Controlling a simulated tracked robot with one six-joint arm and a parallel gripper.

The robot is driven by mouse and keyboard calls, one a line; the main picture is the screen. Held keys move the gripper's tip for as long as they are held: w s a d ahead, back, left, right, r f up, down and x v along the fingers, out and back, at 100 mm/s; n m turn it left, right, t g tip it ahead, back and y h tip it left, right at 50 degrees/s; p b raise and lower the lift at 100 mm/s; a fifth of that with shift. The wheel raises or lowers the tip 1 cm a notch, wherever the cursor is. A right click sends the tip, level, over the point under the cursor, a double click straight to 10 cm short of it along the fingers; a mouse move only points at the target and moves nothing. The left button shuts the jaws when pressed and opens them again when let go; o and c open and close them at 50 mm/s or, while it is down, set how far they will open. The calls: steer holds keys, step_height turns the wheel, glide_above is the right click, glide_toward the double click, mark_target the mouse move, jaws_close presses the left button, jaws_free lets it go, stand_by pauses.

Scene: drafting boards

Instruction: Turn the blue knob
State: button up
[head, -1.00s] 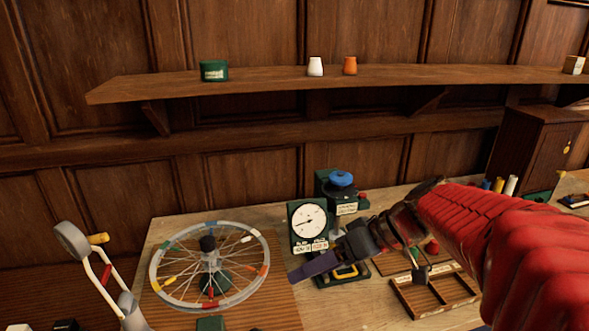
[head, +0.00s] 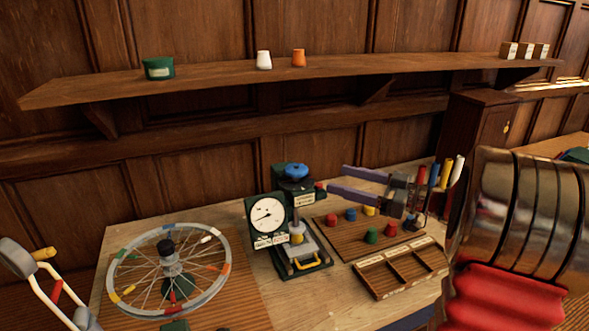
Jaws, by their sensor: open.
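The blue knob (head: 296,171) sits on top of a dark green press-like device (head: 304,187) on the table. A white dial gauge (head: 267,215) is on the front left of the device. My gripper (head: 336,181) is open and empty, its two fingers pointing left. It is to the right of the blue knob, apart from it in the picture; the depth between them is hard to judge. The knob is in full view.
A spoked wheel (head: 131,289) stands left of the device. A board of coloured pegs (head: 333,232) and a compartment tray (head: 366,274) lie to the right. Coloured cylinders (head: 446,172) stand behind my gripper. A shelf (head: 215,76) runs along the wall above.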

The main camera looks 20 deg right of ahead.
mark_target(295, 168)
steer(key=shift+a, duration=0.1)
steer(key=x, duration=1.3)
steer(key=shift+w+a, duration=0.25)
steer(key=shift+c, duration=0.4)
steer(key=c, duration=0.9)
steer(key=shift+a, duration=0.2)
steer(key=shift+c, duration=0.4)
steer(key=shift+d+f, duration=0.1)
steer(key=shift+d, duration=0.05)
steer(key=shift+m+h, duration=0.3)
